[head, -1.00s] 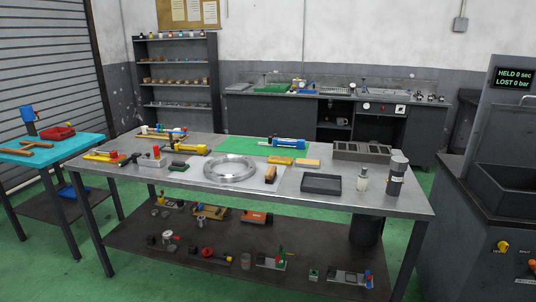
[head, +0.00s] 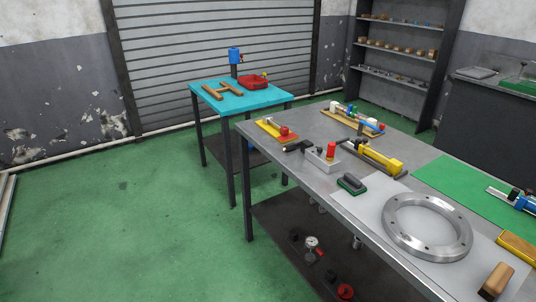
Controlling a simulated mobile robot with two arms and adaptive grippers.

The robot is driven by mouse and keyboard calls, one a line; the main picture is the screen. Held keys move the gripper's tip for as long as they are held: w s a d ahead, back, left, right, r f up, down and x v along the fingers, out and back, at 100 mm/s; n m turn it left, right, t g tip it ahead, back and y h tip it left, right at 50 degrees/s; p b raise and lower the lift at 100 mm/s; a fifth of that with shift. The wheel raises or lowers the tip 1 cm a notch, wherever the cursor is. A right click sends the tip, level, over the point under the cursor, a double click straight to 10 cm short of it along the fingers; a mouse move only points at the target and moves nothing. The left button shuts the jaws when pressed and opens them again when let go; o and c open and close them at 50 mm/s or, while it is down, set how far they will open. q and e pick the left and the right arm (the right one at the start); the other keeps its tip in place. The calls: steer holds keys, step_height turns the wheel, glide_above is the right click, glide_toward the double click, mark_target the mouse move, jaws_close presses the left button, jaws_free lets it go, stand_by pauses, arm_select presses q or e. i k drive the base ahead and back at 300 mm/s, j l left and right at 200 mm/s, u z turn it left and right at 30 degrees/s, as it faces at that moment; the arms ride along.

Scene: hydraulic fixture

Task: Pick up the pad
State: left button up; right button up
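A small dark block with a green layer, which looks like the pad (head: 352,184), lies on the near edge of the grey metal workbench (head: 330,195). It sits left of a large steel ring flange (head: 427,227) and in front of a yellow cylinder tool (head: 378,157). A grey box with a red knob (head: 324,157) stands just beyond it to the left. A brown wooden-backed block (head: 496,281) lies at the lower right, on the same bench. Neither of my grippers shows in the head view.
A turquoise table (head: 240,97) with brown wooden pieces and a red tray (head: 254,82) stands beyond the bench's left end. Green floor is clear at the left. The bench's lower shelf (head: 290,225) holds a gauge and other parts. A dark shelf unit (head: 400,60) stands at the back.

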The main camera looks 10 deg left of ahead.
mark_target(351, 183)
steer(key=i+j+u, duration=0.3)
steer(key=u, duration=0.15)
steer(key=i+j+u, duration=0.2)
steer(key=i+u, duration=1.1)
steer(key=i+l+u, duration=0.2)
steer(key=u, duration=0.2)
steer(key=i+z, duration=0.15)
steer(key=z, duration=0.3)
steer(key=i+z, duration=0.1)
steer(key=z, duration=0.4)
steer(key=i+j+z, duration=0.1)
steer(key=z, duration=0.35)
steer(key=j+z, duration=0.2)
steer(key=z, duration=0.25)
steer(key=i+j, duration=0.05)
